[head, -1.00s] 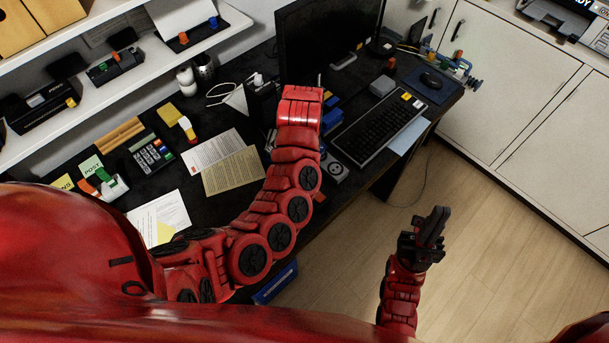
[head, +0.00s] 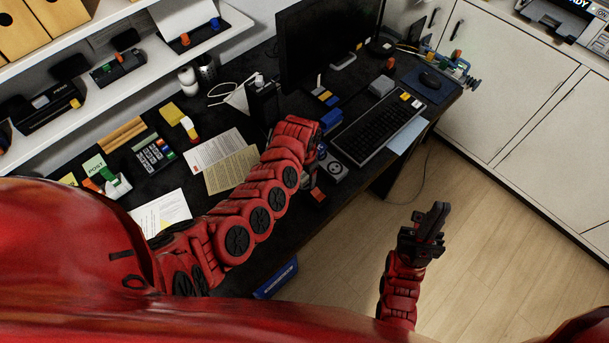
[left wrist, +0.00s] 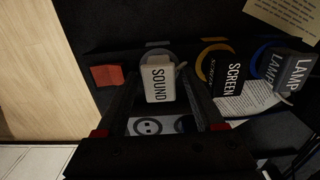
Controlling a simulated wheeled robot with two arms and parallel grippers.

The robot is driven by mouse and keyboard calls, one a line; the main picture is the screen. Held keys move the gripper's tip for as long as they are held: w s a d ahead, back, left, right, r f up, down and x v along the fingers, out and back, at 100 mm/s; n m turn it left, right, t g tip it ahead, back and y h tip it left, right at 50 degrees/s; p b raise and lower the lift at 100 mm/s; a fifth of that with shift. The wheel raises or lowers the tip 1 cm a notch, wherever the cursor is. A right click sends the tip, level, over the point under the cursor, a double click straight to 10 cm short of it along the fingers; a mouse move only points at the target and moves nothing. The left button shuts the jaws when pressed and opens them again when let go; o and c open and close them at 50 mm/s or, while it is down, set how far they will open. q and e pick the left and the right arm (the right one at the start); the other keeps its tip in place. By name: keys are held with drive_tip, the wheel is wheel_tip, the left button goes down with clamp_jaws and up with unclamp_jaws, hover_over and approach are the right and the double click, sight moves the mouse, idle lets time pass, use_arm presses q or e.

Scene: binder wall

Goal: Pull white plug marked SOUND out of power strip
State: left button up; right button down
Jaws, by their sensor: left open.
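In the left wrist view the white plug marked SOUND (left wrist: 157,84) sits at the dark power strip (left wrist: 135,52), beside a red switch (left wrist: 107,76). My left gripper (left wrist: 160,88) is open, with one finger on each side of the white plug; I cannot tell whether either touches it. A black plug marked SCREEN (left wrist: 226,75) and a dark plug marked LAMP (left wrist: 291,76) stand to its right. In the head view my left arm mostly hides the left gripper, the strip and the plugs. My right gripper (head: 431,224) hangs over the floor, its jaw opening unclear.
A grey round-faced device (head: 335,170) and a keyboard (head: 378,127) lie right of my left arm. The monitor (head: 325,40) stands behind. The floor on the right is clear.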

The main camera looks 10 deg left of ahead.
sight(305, 175)
use_arm(q)
clamp_jaws()
drive_tip(key=c, duration=0.5)
unclamp_jaws()
clamp_jaws()
drive_tip(key=shift+r, duration=0.15)
drive_tip(key=shift+r+p, duration=1.4)
drive_tip(key=shift+p, duration=0.3)
drive_tip(key=shift+r, duration=0.1)
